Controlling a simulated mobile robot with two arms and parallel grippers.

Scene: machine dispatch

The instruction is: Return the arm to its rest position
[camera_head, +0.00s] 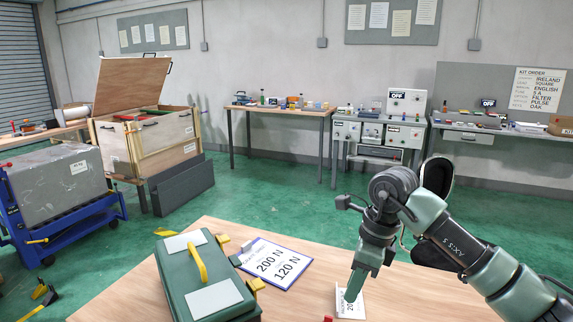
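My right arm comes in from the right edge, and its gripper (353,290) points down over the wooden table (425,297) in front of me. Its fingers are seen edge-on, so I cannot tell whether they are open or shut. I see no object held in it. The tip overlaps a small white card (350,303) with "20" partly readable on it; I cannot tell whether it touches the card. My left gripper is not in view.
A green toolbox (205,275) with a yellow handle stands on the table's left, beside a blue-edged sign (272,263) reading "200 N 120 N". Behind are a wooden crate (150,140), a blue cart (62,215) and workbenches (280,112). The green floor between is mostly clear.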

